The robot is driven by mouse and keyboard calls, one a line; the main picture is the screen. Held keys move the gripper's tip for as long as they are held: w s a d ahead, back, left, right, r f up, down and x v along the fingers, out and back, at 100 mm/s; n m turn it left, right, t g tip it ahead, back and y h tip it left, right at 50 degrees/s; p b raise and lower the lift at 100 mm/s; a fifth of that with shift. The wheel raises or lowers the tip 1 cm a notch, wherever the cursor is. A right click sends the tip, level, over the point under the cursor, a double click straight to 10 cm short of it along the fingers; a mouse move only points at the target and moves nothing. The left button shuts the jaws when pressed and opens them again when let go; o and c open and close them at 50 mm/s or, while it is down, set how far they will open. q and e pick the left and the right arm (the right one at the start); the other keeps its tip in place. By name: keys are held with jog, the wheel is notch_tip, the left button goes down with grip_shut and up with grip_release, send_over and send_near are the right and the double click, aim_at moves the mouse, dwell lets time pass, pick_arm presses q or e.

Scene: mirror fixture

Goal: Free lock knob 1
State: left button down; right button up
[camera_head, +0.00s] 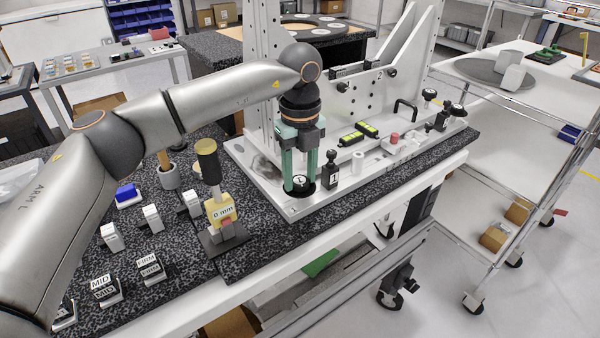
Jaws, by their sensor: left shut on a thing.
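Lock knob 1 (299,181) is a round black knob with a white top marked 1. It sits low at the front left corner of the light grey mirror fixture (265,190). My left gripper (299,184) points straight down over it. Its two green fingers stand on either side of the knob and are shut on it, with the white top showing between them. The fingertips partly hide the knob's sides. My right gripper is not in view.
A black post (331,170) marked 1 stands just right of the knob. A 0 mm gauge (222,212) stands to the left. MID (103,287) and FIRM (150,267) blocks stand on the speckled table. Tall fixture uprights (265,60) rise behind my gripper.

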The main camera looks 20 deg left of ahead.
aim_at(300, 180)
pick_arm(q)
jog(key=shift+w, duration=0.1)
jog(key=shift+c, duration=1.7)
grip_release()
notch_tip(300, 180, up, 13)
jog(key=shift+f, duration=0.2)
